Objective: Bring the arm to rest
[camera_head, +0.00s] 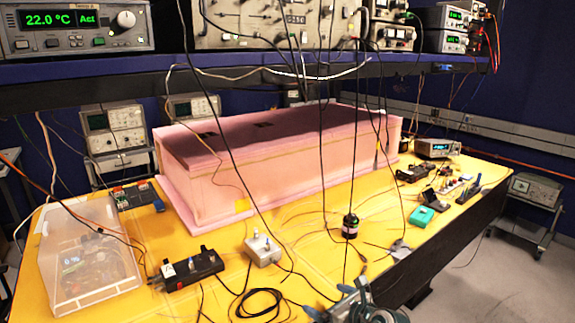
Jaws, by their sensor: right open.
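My right gripper (352,300) shows at the bottom edge of the head view, right of centre, in front of the near edge of the yellow table (330,262). Its jaws are open, and I see nothing held between them. Most of the arm behind it is cut off by the frame. My left gripper is not in view. The pink foam enclosure (250,180) stands closed-looking on the table, well beyond the right gripper.
A clear plastic box (88,262), a black switch box (187,270) and a small grey box (262,249) stand on the table. Many cables hang from the instrument shelf (250,72).

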